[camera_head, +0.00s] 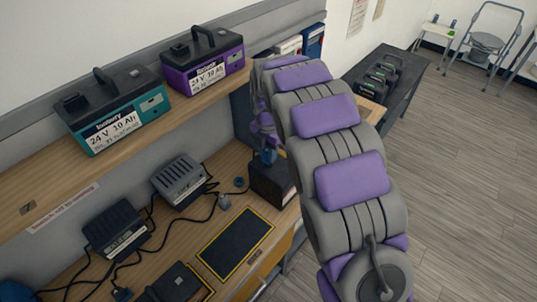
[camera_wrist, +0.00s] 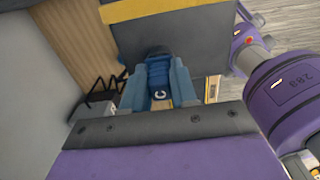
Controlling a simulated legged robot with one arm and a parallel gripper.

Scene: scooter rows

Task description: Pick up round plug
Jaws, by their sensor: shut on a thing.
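My gripper (camera_wrist: 159,85) is in the middle of the wrist view, with its blue-grey fingers closed around a dark blue piece, the round plug (camera_wrist: 160,72). The fingers hide most of the plug, so its full shape does not show. In the head view my gripper (camera_head: 268,156) hangs at the far end of the purple and grey arm. It is above or beside a black box at the right end of the wooden bench. The plug cannot be made out clearly there.
The black box (camera_head: 272,183) stands close under my gripper. Two chargers (camera_head: 115,228) (camera_head: 180,180) with cables and a yellow-edged black mat (camera_head: 236,243) are on the bench. Teal (camera_head: 112,112) and purple (camera_head: 203,60) batteries stand on the shelf.

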